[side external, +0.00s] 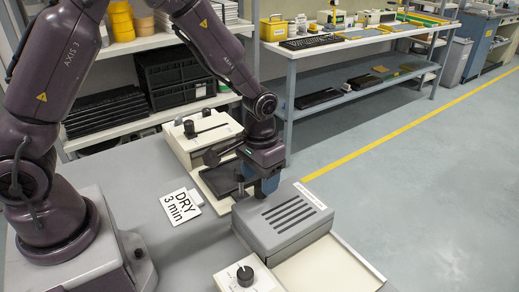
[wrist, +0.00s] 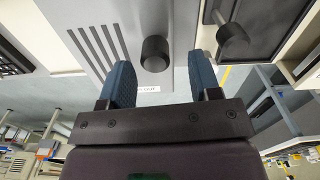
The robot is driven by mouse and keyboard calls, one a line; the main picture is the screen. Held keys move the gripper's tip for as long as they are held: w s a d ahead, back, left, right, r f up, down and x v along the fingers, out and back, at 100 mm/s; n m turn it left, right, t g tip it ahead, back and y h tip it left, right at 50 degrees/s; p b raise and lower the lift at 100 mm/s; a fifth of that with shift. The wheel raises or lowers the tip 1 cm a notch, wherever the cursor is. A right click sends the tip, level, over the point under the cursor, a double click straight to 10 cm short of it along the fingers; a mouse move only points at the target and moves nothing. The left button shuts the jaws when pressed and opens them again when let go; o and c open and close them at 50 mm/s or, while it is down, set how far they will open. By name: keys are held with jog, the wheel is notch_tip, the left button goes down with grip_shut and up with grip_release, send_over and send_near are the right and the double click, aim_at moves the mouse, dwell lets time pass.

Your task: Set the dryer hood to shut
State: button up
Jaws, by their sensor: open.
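The dryer hood (side external: 283,216) is a grey slotted box on the cream dryer (side external: 330,268). A bare cream part of the dryer shows to the hood's right and front. In the wrist view, the slotted hood (wrist: 82,12) fills the upper left, with a black knob (wrist: 155,53) beside the slots. My gripper (side external: 262,190) is at the hood's far left end. In the wrist view my gripper (wrist: 162,62) is open, its blue fingers on either side of the knob. The knob lies nearer the left finger; contact cannot be told. My gripper hides the knob in the side view.
A dark dial (side external: 245,275) is on the dryer's front panel. A "DRY 3 min" card (side external: 181,206) lies on the grey table left of the hood. A cream unit with a lever and dark tray (side external: 203,138) stands behind my gripper. Shelves and a bench are farther back.

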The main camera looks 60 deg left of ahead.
notch_tip(320, 180, up, 11)
jog(key=shift+f, duration=0.2)
jog(key=shift+s, duration=0.1)
jog(key=s+a+r+t, duration=0.1)
jog(key=s+r+t, duration=0.1)
jog(key=s+r, duration=0.4)
jog(key=s+a+r+m+t, duration=0.1)
jog(key=s+a+r+t, duration=0.1)
jog(key=s+r, duration=0.4)
jog(key=s+t, duration=0.1)
jog(key=s, duration=0.4)
jog(key=shift+s+t, duration=0.15)
jog(key=shift+t, duration=0.15)
